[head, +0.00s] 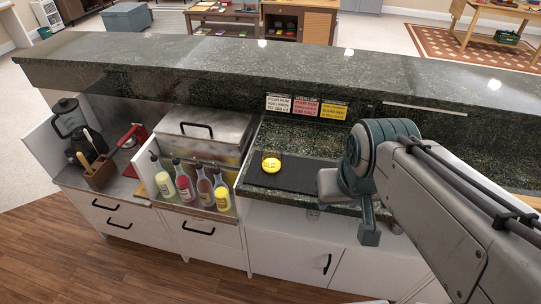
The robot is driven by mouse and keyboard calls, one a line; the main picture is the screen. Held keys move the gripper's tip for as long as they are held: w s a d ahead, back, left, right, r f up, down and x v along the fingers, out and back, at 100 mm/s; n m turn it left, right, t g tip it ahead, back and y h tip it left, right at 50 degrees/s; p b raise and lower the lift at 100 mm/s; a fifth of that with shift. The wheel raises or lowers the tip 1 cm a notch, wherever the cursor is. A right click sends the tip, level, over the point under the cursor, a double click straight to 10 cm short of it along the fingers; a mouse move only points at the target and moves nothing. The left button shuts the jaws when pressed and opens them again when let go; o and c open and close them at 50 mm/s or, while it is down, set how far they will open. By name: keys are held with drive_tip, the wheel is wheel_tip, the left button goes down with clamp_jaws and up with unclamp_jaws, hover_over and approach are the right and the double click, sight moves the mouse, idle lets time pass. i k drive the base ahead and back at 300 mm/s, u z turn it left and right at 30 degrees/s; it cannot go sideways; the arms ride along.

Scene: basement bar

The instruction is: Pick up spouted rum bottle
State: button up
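Several spouted bottles stand in a row in the white-sided well at the counter front in the head view. From left, they are a dark bottle with a pale yellow label (164,186), a red-labelled bottle (185,190), a reddish-brown bottle (205,194) and a bottle with a bright yellow label (222,198). The labels are too small to read, so I cannot tell which holds rum. My gripper (369,233) is at the end of my arm, right of the bottles and well apart from them. It is partly hidden by my arm, and its fingers are not clear.
A small clear glass with something yellow (271,165) stands on a dark mat (300,180) between bottles and arm. A metal box (205,130) sits behind the bottles. The raised granite ledge (200,65) runs behind. A blender (70,120) and wooden block (100,173) stand left.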

sight(204, 185)
drive_tip(key=k, duration=0.5)
drive_tip(key=u, duration=1.1)
drive_tip(key=i, duration=0.85)
drive_tip(key=z, duration=0.95)
